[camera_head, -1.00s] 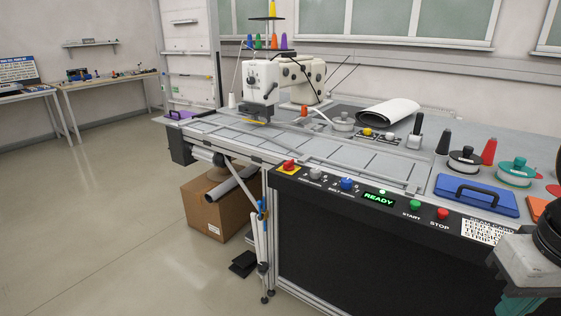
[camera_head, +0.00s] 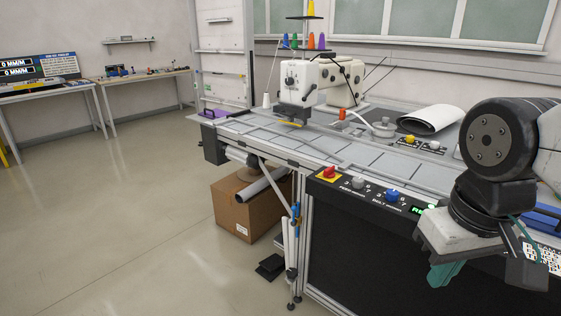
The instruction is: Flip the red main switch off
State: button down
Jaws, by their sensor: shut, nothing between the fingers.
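The red main switch (camera_head: 328,171) is a red knob on a yellow plate at the left end of the machine's black front control panel (camera_head: 345,190). It is in plain view and nothing touches it. The angle of its knob is too small to read. My gripper (camera_head: 444,274) is at the lower right, in front of the panel, pointing down with teal fingertips. It is shut and empty, well to the right of the switch and apart from it. My arm hides the right part of the panel.
A grey knob (camera_head: 358,183) and a blue knob (camera_head: 393,195) sit right of the switch, then a green-lit display (camera_head: 418,209), partly hidden. The sewing head (camera_head: 300,80) stands behind on the table. A cardboard box (camera_head: 240,207) is below left. The floor at left is clear.

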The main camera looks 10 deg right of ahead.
aim_at(328, 173)
jog(key=u, duration=0.25)
jog(key=i, duration=0.75)
jog(key=z, duration=0.6)
jog(key=i, duration=0.7)
jog(key=z, duration=0.65)
